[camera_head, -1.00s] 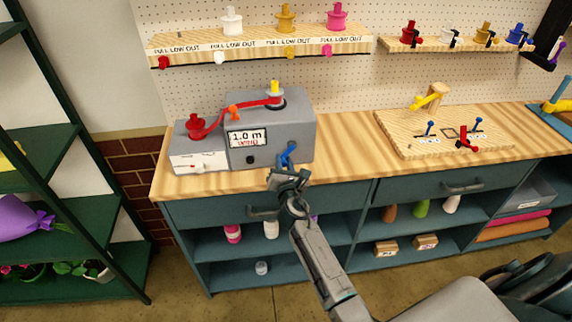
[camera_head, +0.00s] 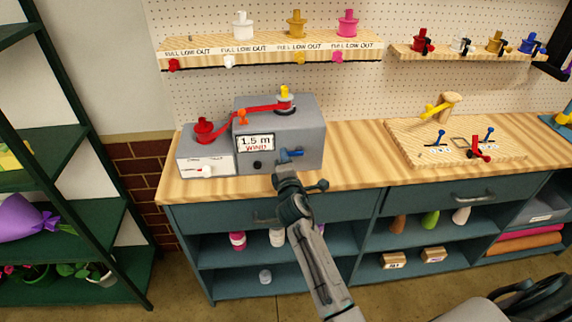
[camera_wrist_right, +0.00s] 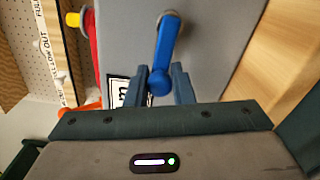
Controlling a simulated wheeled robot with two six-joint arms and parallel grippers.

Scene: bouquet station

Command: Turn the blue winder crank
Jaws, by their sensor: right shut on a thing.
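The blue winder crank (camera_head: 291,153) is on the front of the grey winder box (camera_head: 308,118). My right gripper (camera_head: 284,166) is at the crank, in front of the box. In the right wrist view the blue crank (camera_wrist_right: 166,45) runs down to its knob, which sits between the two fingers of my right gripper (camera_wrist_right: 160,85). The gripper is shut on the crank's knob. The box's display (camera_head: 256,143) reads 1.5 m WIND. A red ribbon (camera_head: 240,113) runs from the red spool (camera_head: 204,130) to the top of the box. My left gripper is not in view.
A wooden board (camera_head: 408,148) with small levers lies on the bench to the right. Shelves with spools hang on the pegboard behind. The wooden bench top (camera_head: 358,158) is clear between the box and the board.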

